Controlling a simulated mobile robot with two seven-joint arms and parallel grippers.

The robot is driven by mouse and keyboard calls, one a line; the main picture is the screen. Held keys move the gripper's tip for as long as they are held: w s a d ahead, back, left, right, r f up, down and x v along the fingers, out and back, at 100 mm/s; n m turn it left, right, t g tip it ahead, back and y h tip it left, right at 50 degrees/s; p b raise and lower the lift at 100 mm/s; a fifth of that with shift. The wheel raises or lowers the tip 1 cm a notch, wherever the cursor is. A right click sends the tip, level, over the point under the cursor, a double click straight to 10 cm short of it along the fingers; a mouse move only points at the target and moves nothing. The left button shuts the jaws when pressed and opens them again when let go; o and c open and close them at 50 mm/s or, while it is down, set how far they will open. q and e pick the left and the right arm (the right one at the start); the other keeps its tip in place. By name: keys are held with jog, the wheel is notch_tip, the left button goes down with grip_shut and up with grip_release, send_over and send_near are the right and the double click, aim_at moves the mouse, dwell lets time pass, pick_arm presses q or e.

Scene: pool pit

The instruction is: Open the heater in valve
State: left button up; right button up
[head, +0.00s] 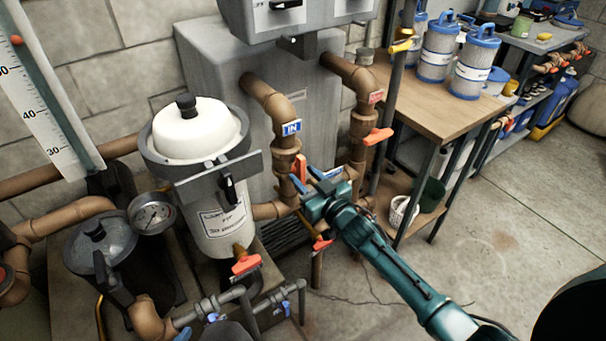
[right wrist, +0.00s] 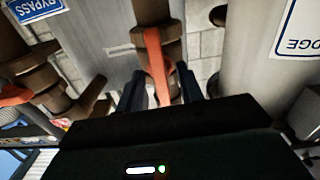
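The heater in valve sits on the copper pipe below the blue IN label (head: 291,128), beside the grey heater. Its orange handle (head: 300,168) points roughly along the pipe in the head view. My right gripper (head: 307,179) is at this handle, its arm coming in from the lower right. In the right wrist view, the orange handle (right wrist: 156,60) stands between the two dark fingers of my right gripper (right wrist: 160,80). The fingers are apart, with gaps visible on either side of the handle. My left gripper is not in view.
The white-topped filter housing (head: 197,130) stands left of the valve. Another orange handle (head: 378,136) is on the red-labelled pipe to the right. A lower orange handle (head: 321,243) is below my gripper. A wooden bench (head: 430,100) with blue-capped cartridges stands to the right.

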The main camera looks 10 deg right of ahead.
pick_arm(q)
jog(key=shift+w+r, duration=0.1)
dwell(0.3)
pick_arm(e)
jog(key=shift+s+d+p, duration=0.2)
jog(key=shift+s+p, duration=0.2)
pick_arm(q)
notch_tip(320, 180, up, 4)
jog(key=p, duration=0.3)
pick_arm(e)
jog(key=v, duration=0.6)
jog(key=shift+s, duration=0.1)
